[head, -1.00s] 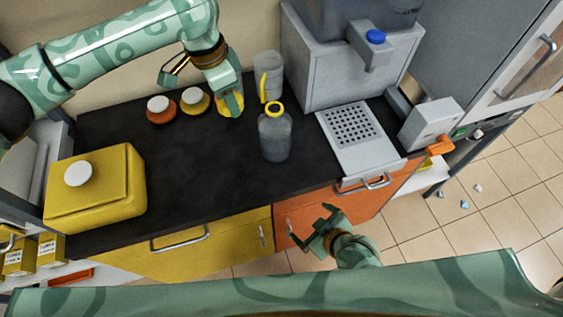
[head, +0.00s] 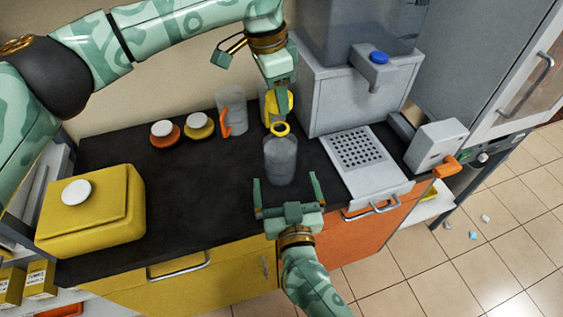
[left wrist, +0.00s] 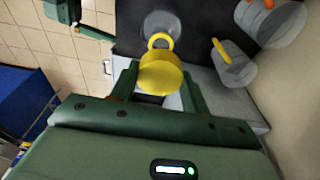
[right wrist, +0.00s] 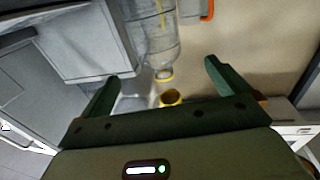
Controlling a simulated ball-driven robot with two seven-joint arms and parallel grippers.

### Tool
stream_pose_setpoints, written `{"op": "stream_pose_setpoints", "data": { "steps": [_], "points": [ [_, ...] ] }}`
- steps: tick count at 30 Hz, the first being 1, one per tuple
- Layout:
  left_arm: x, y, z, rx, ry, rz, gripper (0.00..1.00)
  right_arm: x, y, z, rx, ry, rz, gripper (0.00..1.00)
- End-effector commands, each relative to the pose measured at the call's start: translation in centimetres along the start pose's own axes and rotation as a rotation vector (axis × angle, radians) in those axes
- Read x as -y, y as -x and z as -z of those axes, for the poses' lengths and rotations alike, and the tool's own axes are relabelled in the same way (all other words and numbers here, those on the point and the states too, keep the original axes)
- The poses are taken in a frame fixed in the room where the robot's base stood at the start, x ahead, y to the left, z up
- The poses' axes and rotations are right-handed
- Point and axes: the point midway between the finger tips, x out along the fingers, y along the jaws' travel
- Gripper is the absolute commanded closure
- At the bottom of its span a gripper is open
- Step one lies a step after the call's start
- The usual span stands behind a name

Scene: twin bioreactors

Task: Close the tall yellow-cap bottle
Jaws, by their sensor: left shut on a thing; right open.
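The tall bottle (head: 281,165) stands upright and open on the black bench, with a yellow ring at its neck. It also shows in the left wrist view (left wrist: 160,22), just beyond the cap. My left gripper (head: 279,96) is shut on the yellow cap (left wrist: 160,78) and holds it above and slightly behind the bottle neck, apart from it. My right gripper (head: 286,180) is open on the near side of the bottle, its fingers spread towards it and not closed on it. In the right wrist view a yellow ring (right wrist: 171,97) shows between the fingers.
A clear jug with an orange handle (head: 232,115) stands left of the bottle; a yellow-handled jug is partly hidden behind my left gripper. Low orange (head: 165,135) and yellow (head: 199,127) white-topped pots stand further left, with a yellow box (head: 92,215). A grey dispenser (head: 350,95) stands right.

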Motion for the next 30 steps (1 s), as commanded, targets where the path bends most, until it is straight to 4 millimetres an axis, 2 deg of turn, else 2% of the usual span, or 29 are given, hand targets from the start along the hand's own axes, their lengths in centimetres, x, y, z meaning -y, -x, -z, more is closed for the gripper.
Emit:
{"op": "stream_pose_setpoints", "data": {
  "steps": [12, 16, 20, 30],
  "points": [
    [0.1, 0.0, 0.1, -0.001, -0.007, 0.0, 0.75, -0.1, -0.2, -0.3, 0.02, -0.006, -0.027, 0.0],
    [0.1, 0.0, 0.1, -0.001, -0.007, 0.0, 0.75, -0.1, -0.8, -0.3, 0.02, -0.006, -0.027, 0.0],
    [0.1, 0.0, 0.1, -0.001, -0.007, 0.0, 0.75, -0.2, -2.5, -0.3, 0.017, -0.005, -0.027, 0.0],
    [0.1, 0.0, 0.1, -0.001, -0.006, 0.0, 0.75, -0.3, -9.0, -0.4, 0.017, -0.004, -0.027, 0.0]
  ]
}}
